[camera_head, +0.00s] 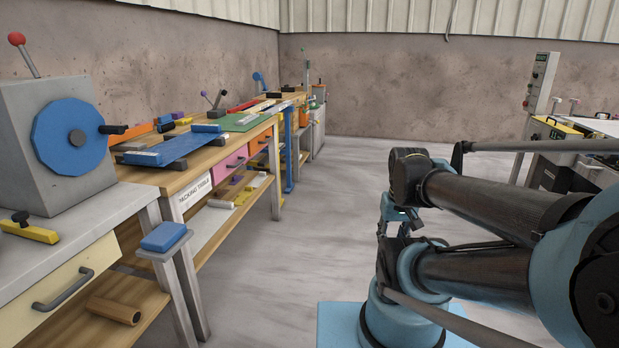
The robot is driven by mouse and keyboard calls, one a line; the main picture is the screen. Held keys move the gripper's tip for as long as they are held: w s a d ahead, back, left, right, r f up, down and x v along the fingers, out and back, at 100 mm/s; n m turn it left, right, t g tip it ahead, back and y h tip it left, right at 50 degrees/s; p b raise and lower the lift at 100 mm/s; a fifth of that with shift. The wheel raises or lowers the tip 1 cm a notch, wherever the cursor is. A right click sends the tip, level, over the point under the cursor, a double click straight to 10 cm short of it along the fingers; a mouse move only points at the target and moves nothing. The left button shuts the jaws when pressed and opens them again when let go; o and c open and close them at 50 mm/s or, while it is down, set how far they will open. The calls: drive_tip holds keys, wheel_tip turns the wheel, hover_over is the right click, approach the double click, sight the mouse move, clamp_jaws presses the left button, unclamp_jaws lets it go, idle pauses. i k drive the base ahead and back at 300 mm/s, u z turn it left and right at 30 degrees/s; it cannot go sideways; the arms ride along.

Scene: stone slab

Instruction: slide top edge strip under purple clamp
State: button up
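A small purple piece (177,115) lies at the back of the packing table, left of centre; it is too small to tell if it is the purple clamp. I cannot make out the top edge strip for certain among the several strips and bars on the benches. My arm reaches in from the right. What looks like my gripper (397,214) hangs below the dark wrist joint, over the floor and well right of the benches. Its fingers are too small and partly hidden by my arm, so their opening cannot be told. No object shows in it.
The packing table (195,193) holds a blue board (173,149) and a green mat (237,122). A grey box with a blue crank wheel (72,137) stands front left. A blue pad (163,237) juts from the bench. A machine (541,82) stands far right. The middle floor is clear.

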sight(248, 119)
drive_tip(key=u, duration=0.05)
drive_tip(key=i, duration=2.15)
drive_tip(key=u, duration=0.55)
drive_tip(key=i, duration=1.15)
drive_tip(key=u, duration=0.3)
